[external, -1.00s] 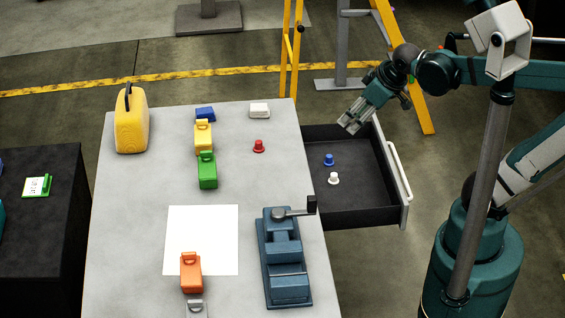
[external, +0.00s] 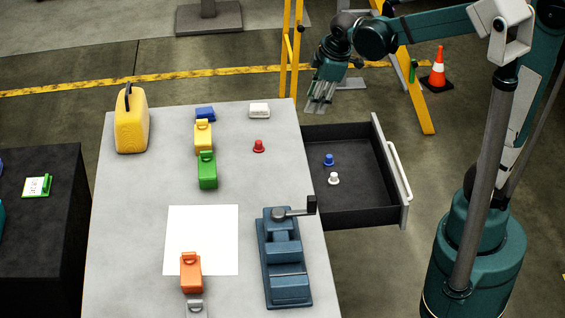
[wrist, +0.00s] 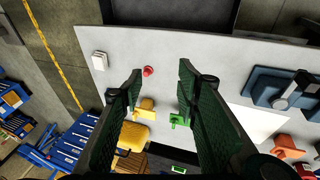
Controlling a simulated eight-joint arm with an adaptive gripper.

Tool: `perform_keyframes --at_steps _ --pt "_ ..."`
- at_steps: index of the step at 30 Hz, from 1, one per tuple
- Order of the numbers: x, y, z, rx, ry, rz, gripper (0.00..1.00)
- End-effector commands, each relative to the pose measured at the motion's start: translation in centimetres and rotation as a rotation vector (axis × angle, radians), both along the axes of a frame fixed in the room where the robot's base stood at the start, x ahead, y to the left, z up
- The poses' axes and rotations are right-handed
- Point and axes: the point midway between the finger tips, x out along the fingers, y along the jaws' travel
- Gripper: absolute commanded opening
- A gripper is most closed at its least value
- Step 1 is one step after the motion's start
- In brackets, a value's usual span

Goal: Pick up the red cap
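The red cap (external: 259,146) stands on the grey table, near its right edge and the open drawer. It also shows in the wrist view (wrist: 148,71), just beyond and between my fingertips. My gripper (external: 319,106) is above and behind the drawer in the external view, up and to the right of the red cap. In the wrist view my gripper (wrist: 160,75) has its two fingers spread wide with nothing between them.
The open drawer (external: 384,150) holds a blue cap (external: 329,160) and a white cap (external: 334,179). Yellow (external: 203,139) and green (external: 207,172) blocks, a white block (external: 259,110) and a blue vise (external: 284,262) stand on the table. Bare tabletop surrounds the red cap.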

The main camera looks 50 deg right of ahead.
Motion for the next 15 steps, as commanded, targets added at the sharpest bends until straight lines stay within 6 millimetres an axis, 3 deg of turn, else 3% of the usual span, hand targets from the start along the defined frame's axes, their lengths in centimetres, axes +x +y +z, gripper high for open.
perform_keyframes --at_steps 15 --pt "7.3 0.9 -2.3 -0.115 0.119 0.278 0.32"
